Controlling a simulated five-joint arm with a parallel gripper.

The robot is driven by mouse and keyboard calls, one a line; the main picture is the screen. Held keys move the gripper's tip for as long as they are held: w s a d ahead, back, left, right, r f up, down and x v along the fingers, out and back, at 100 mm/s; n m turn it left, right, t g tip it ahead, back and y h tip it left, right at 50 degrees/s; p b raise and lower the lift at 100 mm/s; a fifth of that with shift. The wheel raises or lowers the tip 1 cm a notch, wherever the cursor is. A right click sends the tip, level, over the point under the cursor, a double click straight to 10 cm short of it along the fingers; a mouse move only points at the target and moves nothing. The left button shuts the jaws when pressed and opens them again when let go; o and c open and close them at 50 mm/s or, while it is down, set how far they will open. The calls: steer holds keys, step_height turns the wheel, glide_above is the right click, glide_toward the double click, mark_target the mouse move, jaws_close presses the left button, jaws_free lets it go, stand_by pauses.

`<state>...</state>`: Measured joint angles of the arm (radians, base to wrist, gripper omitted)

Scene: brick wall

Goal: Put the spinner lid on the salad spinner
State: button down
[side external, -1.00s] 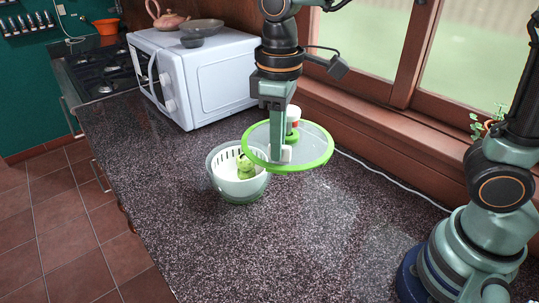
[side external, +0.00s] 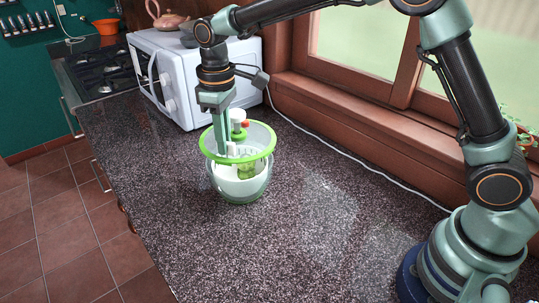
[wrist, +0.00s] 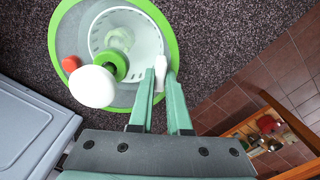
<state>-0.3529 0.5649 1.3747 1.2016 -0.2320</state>
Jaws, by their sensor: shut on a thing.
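The spinner lid (side external: 262,135), a clear disc with a bright green rim, is over the salad spinner (side external: 242,190), a clear bowl with a white basket. A narrow gap seems to show at the front; contact elsewhere is unclear. My gripper (side external: 224,152) points down and is shut on the lid near a small white part. The wrist view shows the lid (wrist: 168,35), its white knob (wrist: 92,86), a red part (wrist: 70,63) and my fingertips (wrist: 160,70). The slotted basket (wrist: 112,22) shows through the lid. A green item (side external: 247,172) sits inside the bowl.
A white microwave (side external: 190,80) stands behind the spinner, with a teapot (side external: 166,18) on top. The speckled counter (side external: 310,220) is clear to the right and in front.

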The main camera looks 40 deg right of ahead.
mark_target(227, 161)
steer(key=shift+f, duration=2.2)
steer(key=shift+f, duration=0.8)
stand_by(0.8)
steer(key=shift+c, duration=2)
jaws_free()
steer(key=shift+r, duration=3.55)
